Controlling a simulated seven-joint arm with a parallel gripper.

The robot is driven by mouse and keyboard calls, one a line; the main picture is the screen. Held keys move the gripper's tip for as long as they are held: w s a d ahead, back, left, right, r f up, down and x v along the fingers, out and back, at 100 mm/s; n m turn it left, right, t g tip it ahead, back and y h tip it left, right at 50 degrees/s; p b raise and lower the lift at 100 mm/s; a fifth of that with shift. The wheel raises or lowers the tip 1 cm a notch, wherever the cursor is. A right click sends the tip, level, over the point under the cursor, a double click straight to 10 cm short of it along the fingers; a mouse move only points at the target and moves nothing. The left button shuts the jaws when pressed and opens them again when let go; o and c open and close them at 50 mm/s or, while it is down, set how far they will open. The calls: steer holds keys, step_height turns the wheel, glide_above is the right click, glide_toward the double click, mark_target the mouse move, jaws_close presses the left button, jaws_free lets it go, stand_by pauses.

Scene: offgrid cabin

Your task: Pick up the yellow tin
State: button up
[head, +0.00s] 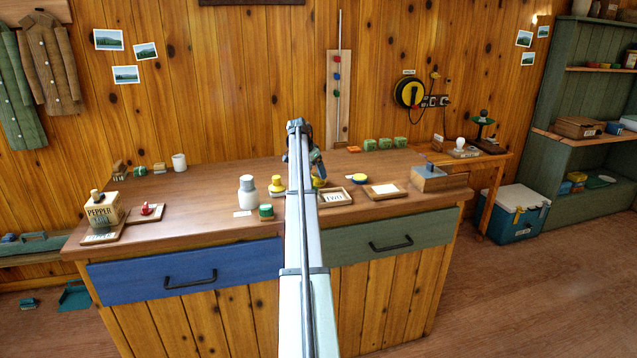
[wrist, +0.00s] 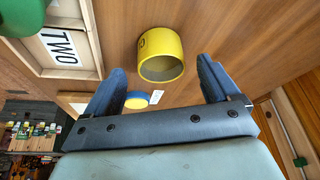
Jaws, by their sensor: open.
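The yellow tin (wrist: 160,48) shows in the wrist view as a short yellow cylinder with a dark mark on its side and a greyish round end. In the head view a bit of yellow (head: 319,182), probably the same tin, shows beside my arm, which hides the rest. My gripper (wrist: 161,66) is open, its two dark blue fingers apart and empty. In the picture the tin sits between and just beyond the fingertips, with space on both sides. In the head view my gripper (head: 317,163) is over the middle of the counter, largely covered by my arm.
A tray marked TWO (head: 351,203) is close to the tin; it also shows in the wrist view (wrist: 96,48). A grey-white bottle (head: 247,193) and green tin (head: 266,212) stand left.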

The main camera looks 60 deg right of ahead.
mark_target(318, 176)
steer(key=shift+x, duration=1.9)
steer(key=shift+d, duration=0.1)
steer(key=c, duration=1.2)
